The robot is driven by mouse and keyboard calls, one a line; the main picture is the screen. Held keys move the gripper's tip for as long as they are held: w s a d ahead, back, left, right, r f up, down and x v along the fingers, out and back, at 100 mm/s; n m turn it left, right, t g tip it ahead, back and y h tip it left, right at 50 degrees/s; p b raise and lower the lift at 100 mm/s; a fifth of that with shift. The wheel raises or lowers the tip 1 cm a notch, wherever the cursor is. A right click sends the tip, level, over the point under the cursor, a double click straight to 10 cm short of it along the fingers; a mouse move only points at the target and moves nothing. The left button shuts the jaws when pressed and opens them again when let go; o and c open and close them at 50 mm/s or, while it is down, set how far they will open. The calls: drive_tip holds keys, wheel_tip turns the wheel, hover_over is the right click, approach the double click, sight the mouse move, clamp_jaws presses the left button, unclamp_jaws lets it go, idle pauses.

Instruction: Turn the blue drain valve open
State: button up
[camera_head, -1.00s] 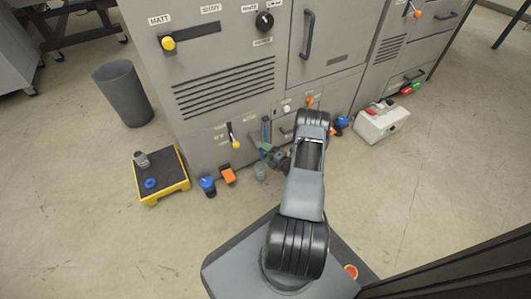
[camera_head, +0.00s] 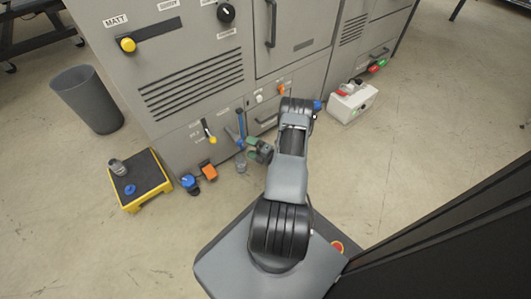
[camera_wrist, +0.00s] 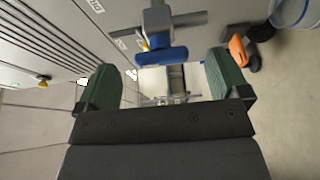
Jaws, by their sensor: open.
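The blue drain valve handle (camera_head: 240,123) is a narrow upright bar low on the grey machine's front. In the wrist view, a blue bar-shaped handle (camera_wrist: 160,57) on a grey stem and cross pipe lies ahead of the fingers, roughly centred between them. My gripper (camera_head: 247,145) is open with green fingertips, beside the lower end of the valve in the head view. In the wrist view my gripper (camera_wrist: 160,78) straddles the line of the handle with gaps on both sides. I cannot tell how deep the handle sits between the fingers.
A clear cup (camera_head: 240,164) stands on the floor below the valve. A yellow-edged platform (camera_head: 139,180), a grey bin (camera_head: 88,99) and a white box (camera_head: 352,102) stand around. A yellow-tipped lever (camera_head: 209,132) is near.

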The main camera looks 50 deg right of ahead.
drive_tip(key=p+v, duration=0.2)
drive_tip(key=v, duration=0.7)
drive_tip(key=shift+s, duration=0.3)
drive_tip(key=w+a+r+n+g+y+p, duration=0.2)
drive_tip(key=a+r+n+g+p, duration=0.5)
drive_tip(key=r, duration=0.6)
drive_tip(key=w+a+r+n+g+y+p, duration=0.3)
drive_tip(key=a+r+n+p, duration=0.15)
drive_tip(key=r+n, duration=0.75)
drive_tip(key=w+a+r+n+g+y+p, duration=0.2)
drive_tip(key=a+r+n+g+p, duration=0.35)
drive_tip(key=r, duration=0.95)
drive_tip(key=s+a+r+n+h+p, duration=0.3)
drive_tip(key=r+n+p, duration=0.4)
drive_tip(key=r, duration=0.5)
drive_tip(key=s+a+r+n+t+h+p, duration=0.1)
drive_tip(key=s+a+r+n+h+p, duration=0.3)
drive_tip(key=r+n+p, duration=0.3)
drive_tip(key=s+a+r+n+h+p, duration=0.3)
drive_tip(key=r+n+p, duration=0.4)
drive_tip(key=r+n, duration=0.6)
drive_tip(key=shift+s+a+r+t+h, duration=0.4)
drive_tip(key=shift+r+h, duration=0.4)
drive_tip(key=shift+r, duration=1.4)
drive_tip(key=shift+c, duration=0.2)
